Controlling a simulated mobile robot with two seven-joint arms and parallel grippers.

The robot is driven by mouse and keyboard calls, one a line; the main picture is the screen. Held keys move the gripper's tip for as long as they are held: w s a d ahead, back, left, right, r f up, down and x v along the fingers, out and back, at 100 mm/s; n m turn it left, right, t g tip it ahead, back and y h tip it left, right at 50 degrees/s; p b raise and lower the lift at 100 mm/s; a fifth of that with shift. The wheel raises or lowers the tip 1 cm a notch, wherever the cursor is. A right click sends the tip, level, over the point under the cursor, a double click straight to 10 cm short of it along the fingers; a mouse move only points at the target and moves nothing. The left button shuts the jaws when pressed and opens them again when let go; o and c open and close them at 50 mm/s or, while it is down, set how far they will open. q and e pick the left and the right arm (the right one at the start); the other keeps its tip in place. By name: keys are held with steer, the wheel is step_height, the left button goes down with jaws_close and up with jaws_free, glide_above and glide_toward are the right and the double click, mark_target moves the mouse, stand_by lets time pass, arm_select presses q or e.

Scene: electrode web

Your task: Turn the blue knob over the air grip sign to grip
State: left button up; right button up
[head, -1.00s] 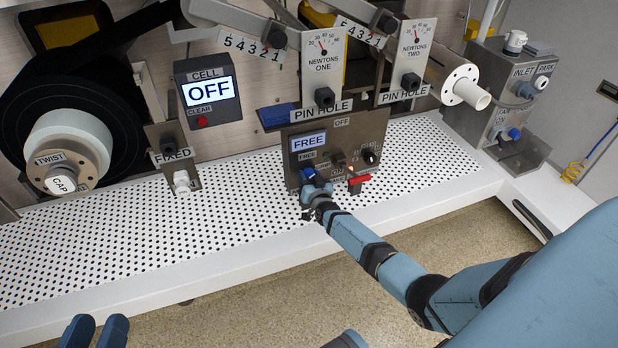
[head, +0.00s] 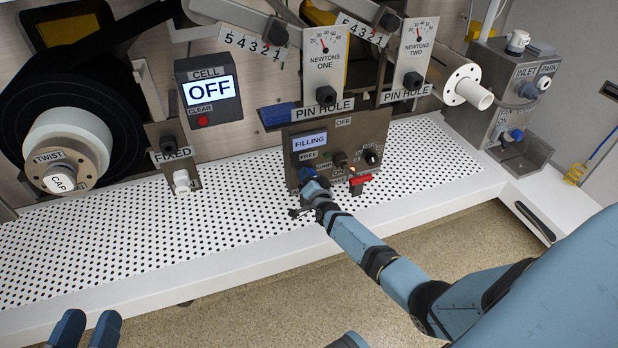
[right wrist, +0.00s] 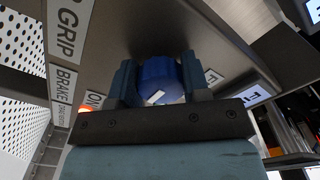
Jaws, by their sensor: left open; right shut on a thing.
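The blue knob (head: 307,173) sits low on the left of the grey control panel (head: 345,139). My right gripper (head: 312,184) reaches it from the front and is shut on it. In the right wrist view the blue knob (right wrist: 161,80) is between both fingers, with a white mark on its face. A sign ending in GRIP (right wrist: 67,28) is at the upper left there. The panel's display (head: 309,142) reads FILLING, above a FREE label (head: 308,156). My left gripper (head: 87,330) is open and empty at the bottom left, far from the panel.
A red lever (head: 360,179) and a black dial (head: 371,154) sit right of the knob on the same panel. A brake sign (right wrist: 64,86) is nearby. The white perforated table (head: 200,245) is clear in front. The cell box (head: 209,90) reads OFF.

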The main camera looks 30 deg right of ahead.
stand_by(0.3)
arm_select(q)
steer(key=shift+d+r, duration=0.1)
steer(key=shift+r, duration=0.05)
arm_select(e)
steer(key=o, duration=0.9)
steer(key=shift+o, duration=0.2)
arm_select(q)
steer(key=shift+s+d+r+n+t+p, duration=0.2)
steer(key=shift+r+n+p, duration=0.35)
steer(key=shift+p, duration=0.4)
steer(key=shift+s+r+n+t+p, duration=0.1)
steer(key=shift+s+r+n+p, duration=0.2)
steer(key=shift+r+p, duration=0.5)
steer(key=shift+s+d+r+n+t+p, duration=0.1)
steer(key=shift+s+r+n+p, duration=0.25)
steer(key=shift+p, duration=0.8)
arm_select(e)
steer(key=v, duration=1.4)
arm_select(q)
steer(key=shift+w, duration=0.1)
arm_select(e)
steer(key=shift+w+a, duration=0.1)
